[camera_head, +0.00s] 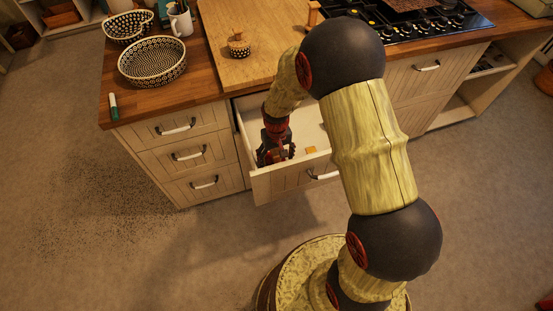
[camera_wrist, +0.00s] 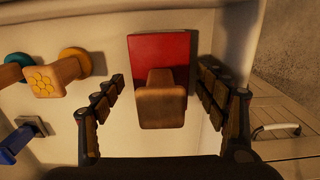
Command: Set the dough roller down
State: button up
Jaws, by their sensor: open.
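My gripper (camera_head: 275,152) is down inside the open drawer (camera_head: 278,187). In the wrist view its two fingers (camera_wrist: 160,78) are spread apart. Between them is a red-headed tool with a wooden handle (camera_wrist: 160,50), inside the drawer. It looks like the dough roller, though its roller shape cannot be made out. There are gaps between the tool and both fingers. In the head view the arm and gripper hide this tool.
At the wrist view's left are a yellow-faced wooden-handled tool (camera_wrist: 45,80), a teal-ended one (camera_wrist: 18,60) and a blue-handled one (camera_wrist: 14,148). The drawer walls stand close around the gripper.

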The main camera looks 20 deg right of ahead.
jog(key=shift+r, duration=0.1)
notch_tip(320, 180, up, 13)
jog(key=p, duration=0.4)
jog(key=shift+p, duration=0.35)
notch_tip(320, 180, up, 11)
jog(key=s+t, duration=0.1)
jog(key=s, duration=0.2)
jog(key=s+r+t, duration=0.4)
jog(key=s+r, duration=1.2)
jog(key=s, duration=0.2)
jog(key=shift+d+r+t, duration=0.3)
jog(key=shift+d, duration=0.1)
